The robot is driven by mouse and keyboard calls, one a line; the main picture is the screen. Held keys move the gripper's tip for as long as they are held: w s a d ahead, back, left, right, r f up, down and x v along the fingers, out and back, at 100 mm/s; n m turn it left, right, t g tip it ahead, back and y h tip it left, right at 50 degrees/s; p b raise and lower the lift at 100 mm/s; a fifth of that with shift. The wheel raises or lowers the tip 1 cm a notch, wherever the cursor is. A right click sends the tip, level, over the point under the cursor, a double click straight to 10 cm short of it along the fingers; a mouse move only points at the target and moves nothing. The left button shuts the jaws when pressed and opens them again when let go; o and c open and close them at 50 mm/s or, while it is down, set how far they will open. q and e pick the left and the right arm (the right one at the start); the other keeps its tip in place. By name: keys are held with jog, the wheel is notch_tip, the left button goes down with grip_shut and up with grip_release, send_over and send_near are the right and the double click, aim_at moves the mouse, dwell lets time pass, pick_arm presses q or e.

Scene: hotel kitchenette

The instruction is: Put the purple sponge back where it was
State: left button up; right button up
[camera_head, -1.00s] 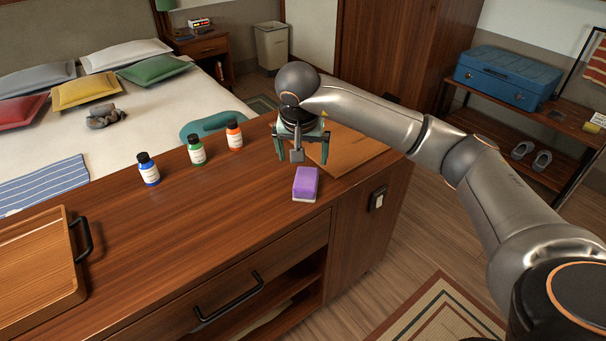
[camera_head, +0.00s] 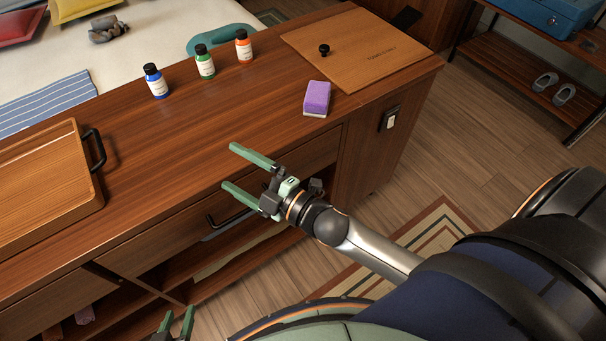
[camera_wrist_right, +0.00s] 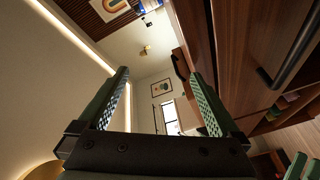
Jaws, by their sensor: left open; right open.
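The purple sponge (camera_head: 317,97), with a pale underside, lies on the wooden counter near its front edge, just in front of the brown flat mat (camera_head: 385,58). My right gripper (camera_head: 229,166) is open and empty in front of the counter's edge, to the left of and nearer than the sponge, and apart from it. In the right wrist view its two green fingers (camera_wrist_right: 160,105) stand wide apart with nothing between them. My left gripper (camera_head: 177,322) is open at the bottom edge of the head view, partly cut off. The sponge does not show in the wrist view.
Blue (camera_head: 156,82), green (camera_head: 204,63) and orange (camera_head: 243,46) bottles stand along the counter's back. A small black knob-like object (camera_head: 324,49) sits on the mat. A wooden tray (camera_head: 45,185) lies at left. The counter's middle is clear.

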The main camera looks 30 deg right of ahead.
jog(key=s+d+f+m+g+h, duration=0.2)
jog(key=s+d+f+m+g, duration=0.1)
jog(key=s+f+m, duration=0.4)
jog(key=s+d+f+m+g+h, duration=0.3)
jog(key=s+f+m, duration=0.4)
jog(key=f, duration=0.4)
jog(key=shift+s+m+g, duration=0.4)
jog(key=shift+m+g, duration=0.1)
